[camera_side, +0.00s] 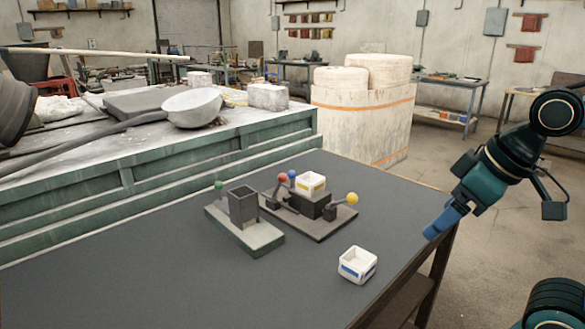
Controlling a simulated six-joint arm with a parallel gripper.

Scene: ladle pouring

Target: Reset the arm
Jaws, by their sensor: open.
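My gripper (441,222), with blue fingers, hangs at the right edge of the dark table (130,265), pointing down and left. It is open, and nothing shows between its fingers. It is apart from the objects on the table. A ladle with a pale round bowl (192,108) and a long dark handle lies on the green bench behind. A white box with a blue stripe (357,265) stands on the table near the front right. A white box with a yellow stripe (311,184) sits on a dark block.
A grey base with a dark square container (243,204) and green knob stands mid-table. Beside it, a dark plate (318,228) carries levers with red, blue and yellow knobs. The table's left and front are clear. A green bench (160,175) borders the back.

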